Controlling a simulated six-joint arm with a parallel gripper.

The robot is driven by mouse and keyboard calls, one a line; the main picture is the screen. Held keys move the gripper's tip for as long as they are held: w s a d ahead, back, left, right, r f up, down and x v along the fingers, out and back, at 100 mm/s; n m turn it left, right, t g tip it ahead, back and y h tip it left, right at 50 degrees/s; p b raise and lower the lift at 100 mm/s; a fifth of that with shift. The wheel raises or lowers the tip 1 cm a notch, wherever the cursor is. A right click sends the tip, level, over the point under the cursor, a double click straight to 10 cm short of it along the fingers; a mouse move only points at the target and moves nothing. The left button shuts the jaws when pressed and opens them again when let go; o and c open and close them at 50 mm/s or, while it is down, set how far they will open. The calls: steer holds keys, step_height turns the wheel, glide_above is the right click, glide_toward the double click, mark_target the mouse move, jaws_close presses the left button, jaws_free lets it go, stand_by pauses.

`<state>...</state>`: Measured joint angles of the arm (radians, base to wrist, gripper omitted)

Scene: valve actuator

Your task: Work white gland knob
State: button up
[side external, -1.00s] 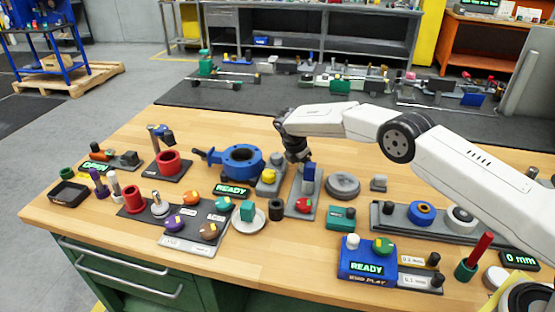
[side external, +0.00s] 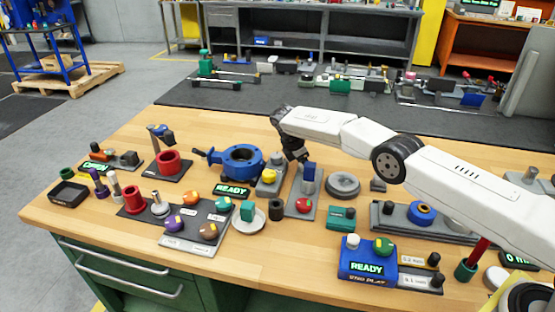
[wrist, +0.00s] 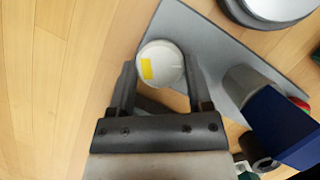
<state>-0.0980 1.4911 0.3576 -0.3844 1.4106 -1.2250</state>
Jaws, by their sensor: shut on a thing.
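The white gland knob (wrist: 161,66) is round, with a yellow mark on its top. In the wrist view it sits at one end of a grey plate (wrist: 200,42), between the two fingers of my gripper (wrist: 160,78). The fingers are closed on its sides. In the side view my gripper (side external: 300,155) points down at the far end of that plate (side external: 294,214), and the knob is hidden there. A blue block (side external: 308,172) on a grey post and a red knob (side external: 303,205) stand on the same plate.
A yellow knob (side external: 269,176) on a grey base and a blue flanged ring (side external: 242,160) stand left of the plate. A round grey disc (side external: 343,185) lies to its right. Bare wood (wrist: 45,90) borders the plate in the wrist view.

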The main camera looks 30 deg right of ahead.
steer(key=o, duration=1.3)
steer(key=shift+r, duration=0.15)
steer(key=shift+a+r, duration=0.25)
steer(key=shift+r, duration=0.2)
steer(key=shift+w+a+r, duration=0.1)
steer(key=shift+a+r, duration=0.15)
steer(key=shift+r, duration=1.5)
steer(key=shift+a+r, duration=0.2)
steer(key=shift+r, duration=1.6)
steer(key=shift+w+a+r, duration=0.1)
steer(key=shift+a+r, duration=0.15)
steer(key=shift+r, duration=1.5)
